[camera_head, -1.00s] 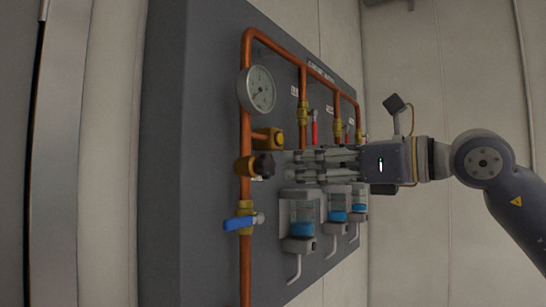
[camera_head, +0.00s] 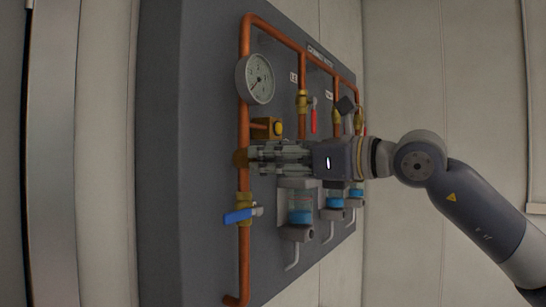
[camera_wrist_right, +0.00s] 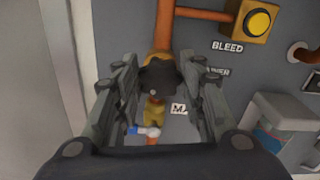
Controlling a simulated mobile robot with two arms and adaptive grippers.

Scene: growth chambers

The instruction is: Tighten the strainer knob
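The strainer knob is a black knob (camera_wrist_right: 158,78) on a brass body (camera_head: 239,158) on the vertical copper pipe. In the right wrist view the knob sits between the two fingers of my right gripper (camera_wrist_right: 157,90), with a visible gap on each side. In the head view my right gripper (camera_head: 255,158) comes in from the right, its fingertips at the brass body, and it hides the knob. The right gripper is open around the knob. My left gripper is not in either view.
A pressure gauge (camera_head: 257,79) and a yellow bleed button (camera_head: 278,128) sit above the knob. A blue-handled valve (camera_head: 240,215) sits below it. Red-handled valves (camera_head: 313,120) and holders with blue liquid (camera_head: 300,208) stand to the right on the grey panel (camera_head: 190,240).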

